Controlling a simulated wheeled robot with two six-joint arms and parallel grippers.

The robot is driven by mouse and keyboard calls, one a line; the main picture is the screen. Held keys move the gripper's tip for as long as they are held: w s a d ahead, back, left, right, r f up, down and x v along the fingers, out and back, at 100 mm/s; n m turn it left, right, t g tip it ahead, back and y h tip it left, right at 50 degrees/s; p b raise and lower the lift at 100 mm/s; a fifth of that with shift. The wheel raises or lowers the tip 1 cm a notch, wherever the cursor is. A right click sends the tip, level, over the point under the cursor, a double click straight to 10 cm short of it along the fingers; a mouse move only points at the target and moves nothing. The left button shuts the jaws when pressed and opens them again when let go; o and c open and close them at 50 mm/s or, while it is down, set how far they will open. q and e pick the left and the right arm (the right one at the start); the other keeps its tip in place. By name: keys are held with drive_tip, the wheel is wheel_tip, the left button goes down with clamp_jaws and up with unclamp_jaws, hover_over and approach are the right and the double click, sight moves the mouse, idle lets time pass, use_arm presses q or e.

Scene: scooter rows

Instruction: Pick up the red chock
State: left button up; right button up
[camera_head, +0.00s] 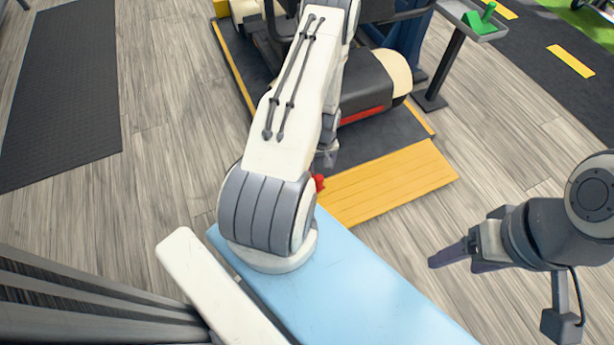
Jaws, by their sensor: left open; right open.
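A small red piece, which looks like the red chock (319,183), shows just right of my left arm's shoulder, near the left end of the yellow ramp. Most of it is hidden behind my arm. My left gripper (324,160) is partly hidden behind my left arm, just above the red chock in the picture; its jaws are open, and I cannot tell if they touch the chock. My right gripper (452,254) is open and empty over the wooden floor at the right, well apart from the chock.
The yellow ramp (395,184) leads to a dark platform (375,145) with a scooter (375,82) on it. A tray stand (476,32) at the top right holds a green chock (481,20). A dark mat (62,95) lies at left. Wooden floor is clear between.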

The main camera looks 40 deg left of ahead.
use_arm(q)
drive_tip(key=m, duration=0.3)
drive_tip(key=shift+m, duration=0.4)
drive_tip(key=m, duration=0.4)
drive_tip(key=shift+f, duration=0.1)
drive_tip(key=shift+m, duration=0.7)
drive_tip(key=shift+f, duration=0.2)
wheel_tip(320, 180, down, 5)
drive_tip(key=b, duration=0.5)
drive_tip(key=f+b, duration=0.1)
drive_tip(key=b, duration=0.1)
drive_tip(key=f+b, duration=0.2)
drive_tip(key=b, duration=0.1)
drive_tip(key=f+b, duration=0.2)
drive_tip(key=shift+s+f, duration=0.15)
drive_tip(key=shift+s, duration=0.15)
drive_tip(key=shift+a, duration=0.1)
clamp_jaws()
